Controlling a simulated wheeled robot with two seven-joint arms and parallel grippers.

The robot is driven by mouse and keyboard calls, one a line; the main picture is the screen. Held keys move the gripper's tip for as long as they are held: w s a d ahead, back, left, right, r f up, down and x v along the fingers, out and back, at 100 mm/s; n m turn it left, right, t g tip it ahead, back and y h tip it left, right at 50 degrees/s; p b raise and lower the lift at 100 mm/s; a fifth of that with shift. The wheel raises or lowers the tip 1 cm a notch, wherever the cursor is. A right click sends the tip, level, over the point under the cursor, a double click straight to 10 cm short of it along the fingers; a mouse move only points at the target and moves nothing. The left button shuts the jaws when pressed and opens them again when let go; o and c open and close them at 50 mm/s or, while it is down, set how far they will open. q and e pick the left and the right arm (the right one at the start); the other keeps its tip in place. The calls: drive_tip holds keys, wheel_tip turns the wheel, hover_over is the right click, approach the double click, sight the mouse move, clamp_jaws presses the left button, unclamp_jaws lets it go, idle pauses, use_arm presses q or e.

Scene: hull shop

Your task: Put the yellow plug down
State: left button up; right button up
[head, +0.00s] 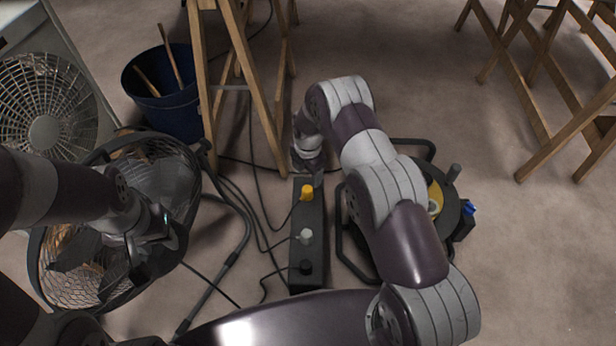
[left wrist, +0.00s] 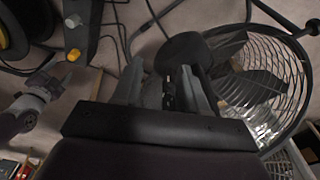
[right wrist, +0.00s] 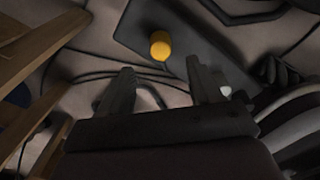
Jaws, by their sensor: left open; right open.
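The yellow plug (head: 307,191) is on the far end of a black power strip (head: 305,270) on the floor, in line with a white plug (head: 305,236) and a black one. Whether it is fully seated is hard to tell. My right gripper (head: 315,178) is open, just beyond the strip's far end. In the right wrist view the yellow plug (right wrist: 160,45) lies ahead of the spread fingertips (right wrist: 160,75), with nothing between them. My left gripper (head: 165,225) is open and empty over a fan; the left wrist view also shows the yellow plug (left wrist: 73,55).
A round caged fan (head: 110,290) stands left of the strip, with a blue bucket (head: 170,105) behind it. Wooden trestle legs (head: 265,95) rise close behind the strip. A cable reel (head: 455,215) sits to its right. Cables cross the floor to the left.

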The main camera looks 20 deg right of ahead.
drive_tip(key=s+d+r+m, duration=0.15)
drive_tip(key=r+m, duration=0.25)
drive_tip(key=r, duration=0.4)
drive_tip(key=s+r+m, duration=0.3)
drive_tip(key=r+m, duration=0.1)
drive_tip(key=r, duration=0.3)
drive_tip(key=s+r+m, duration=0.6)
drive_tip(key=s+m, duration=0.1)
drive_tip(key=s, duration=0.3)
drive_tip(key=s+d+r+m+t, duration=0.1)
drive_tip(key=s+r+m, duration=0.5)
drive_tip(key=s+m, duration=0.2)
drive_tip(key=shift+s+m+p, duration=0.3)
drive_tip(key=shift+s+p, duration=0.1)
drive_tip(key=shift+s, duration=0.8)
